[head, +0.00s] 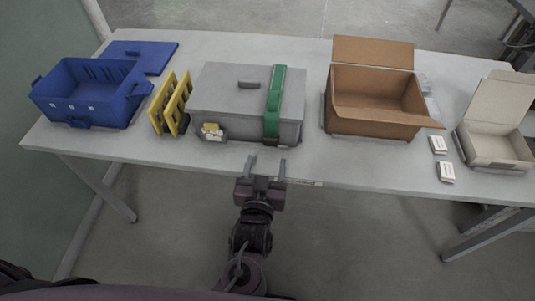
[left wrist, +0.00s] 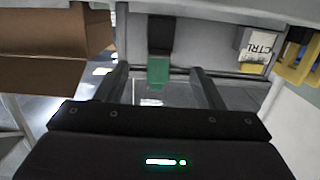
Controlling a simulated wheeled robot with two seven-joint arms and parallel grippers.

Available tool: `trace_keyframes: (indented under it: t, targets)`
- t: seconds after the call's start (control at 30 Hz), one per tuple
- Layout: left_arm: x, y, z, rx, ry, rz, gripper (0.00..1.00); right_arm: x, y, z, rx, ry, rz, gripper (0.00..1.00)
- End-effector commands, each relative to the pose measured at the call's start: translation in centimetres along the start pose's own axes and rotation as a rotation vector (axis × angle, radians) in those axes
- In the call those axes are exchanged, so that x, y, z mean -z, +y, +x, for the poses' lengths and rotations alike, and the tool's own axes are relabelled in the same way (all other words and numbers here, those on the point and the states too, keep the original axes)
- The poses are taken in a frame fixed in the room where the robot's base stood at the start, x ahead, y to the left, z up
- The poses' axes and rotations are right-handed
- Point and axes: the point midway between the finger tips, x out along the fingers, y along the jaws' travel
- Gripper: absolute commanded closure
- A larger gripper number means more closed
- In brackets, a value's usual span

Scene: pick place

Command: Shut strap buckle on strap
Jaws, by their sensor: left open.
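A green strap (head: 273,95) lies over the right part of the lid of a grey box (head: 232,90) and hangs down its front. A dark buckle (head: 271,142) sits at the strap's lower front end, low on the box front. In the left wrist view, a dark piece (left wrist: 160,35) and a green strap end (left wrist: 158,72) show between my fingers; I cannot tell whether the buckle is closed. My left gripper (head: 265,165) is open and empty, just in front of the table edge below the buckle. It also shows in the left wrist view (left wrist: 160,88). My right gripper is out of view.
A blue crate (head: 85,98) and yellow pieces (head: 168,104) stand left of the grey box. A yellow-white labelled part (head: 212,131) is on its front left. An open cardboard box (head: 375,95) and a pale open box (head: 495,120) stand right. The table's front strip (head: 330,165) is clear.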

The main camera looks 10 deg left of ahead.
Motion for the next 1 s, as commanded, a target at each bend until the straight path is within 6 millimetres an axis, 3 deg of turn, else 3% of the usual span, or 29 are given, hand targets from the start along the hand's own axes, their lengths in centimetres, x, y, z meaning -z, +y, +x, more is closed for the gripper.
trace_keyframes:
  t: [0.33, 0.57, 0.8, 1.0]
  targets:
    - [0.0, 0.0, -0.7, 0.000, 0.000, 0.000, 0.38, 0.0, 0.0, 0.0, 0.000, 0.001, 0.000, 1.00]
    - [-1.4, 0.0, -1.7, 0.002, 0.097, 0.009, 0.68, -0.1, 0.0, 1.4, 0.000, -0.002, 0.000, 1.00]
    - [-3.4, 0.0, -5.8, 0.001, 0.361, 0.010, 1.00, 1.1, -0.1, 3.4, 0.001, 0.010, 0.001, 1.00]
    - [-3.4, 0.0, -7.7, 0.001, 0.471, -0.001, 1.00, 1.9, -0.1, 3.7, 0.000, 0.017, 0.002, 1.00]
